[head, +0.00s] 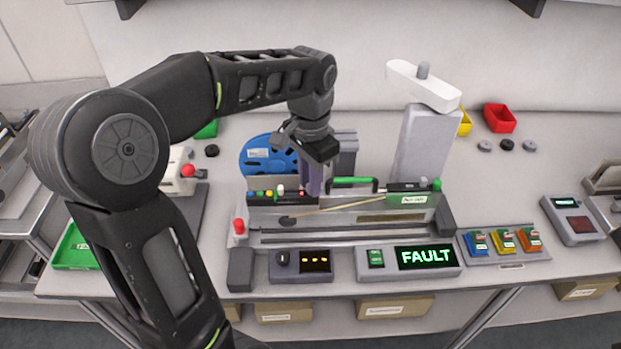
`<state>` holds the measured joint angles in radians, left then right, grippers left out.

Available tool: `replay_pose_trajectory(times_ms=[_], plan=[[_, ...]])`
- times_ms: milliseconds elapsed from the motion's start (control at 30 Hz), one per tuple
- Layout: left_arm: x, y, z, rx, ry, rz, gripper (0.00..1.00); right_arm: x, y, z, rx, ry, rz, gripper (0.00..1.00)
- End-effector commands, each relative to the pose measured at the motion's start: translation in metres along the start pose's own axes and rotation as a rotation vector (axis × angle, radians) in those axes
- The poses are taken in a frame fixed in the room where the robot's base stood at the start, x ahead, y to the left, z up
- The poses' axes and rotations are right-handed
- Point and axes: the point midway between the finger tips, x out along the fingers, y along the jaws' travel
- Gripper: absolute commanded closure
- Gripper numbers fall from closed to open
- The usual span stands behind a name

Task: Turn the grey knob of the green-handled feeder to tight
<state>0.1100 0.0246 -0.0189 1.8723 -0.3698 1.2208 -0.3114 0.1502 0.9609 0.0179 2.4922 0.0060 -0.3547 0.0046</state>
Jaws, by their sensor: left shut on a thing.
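The green-handled feeder (342,219) sits in the middle of the bench, a long grey unit with a green bar handle (353,182) on its top edge. My left gripper (313,187) points down at the feeder's top, just left of the green handle, and is shut. What lies between its fingers is hidden; from its place it appears to be the grey knob. I cannot see the knob's setting. A display (427,257) in front of the feeder reads FAULT in green letters. My right gripper is not in view.
A blue reel (262,157) stands behind the feeder. A grey tower (424,145) with a white arm (424,86) rises at the back right. A control box with a black knob (282,258) sits in front.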

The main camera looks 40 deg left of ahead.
Motion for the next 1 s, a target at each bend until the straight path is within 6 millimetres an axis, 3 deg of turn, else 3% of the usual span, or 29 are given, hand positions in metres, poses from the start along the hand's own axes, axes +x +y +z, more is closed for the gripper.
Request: replay_pose_trajectory(times_ms=[133,167,400,767,1000], plan=[[-0.001,0.000,0.000,0.000,0.001,-0.001,1.00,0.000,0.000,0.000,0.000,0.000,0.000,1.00],[-0.001,0.000,0.000,0.000,0.001,-0.001,0.79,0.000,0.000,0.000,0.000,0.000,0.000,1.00],[0.000,0.000,0.000,-0.001,0.001,-0.001,0.59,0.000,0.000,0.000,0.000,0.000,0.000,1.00],[-0.005,0.000,0.000,-0.001,0.001,-0.001,0.59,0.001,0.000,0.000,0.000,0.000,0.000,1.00],[-0.036,0.000,-0.002,0.000,0.005,-0.001,0.59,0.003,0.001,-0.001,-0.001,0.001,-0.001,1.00]])
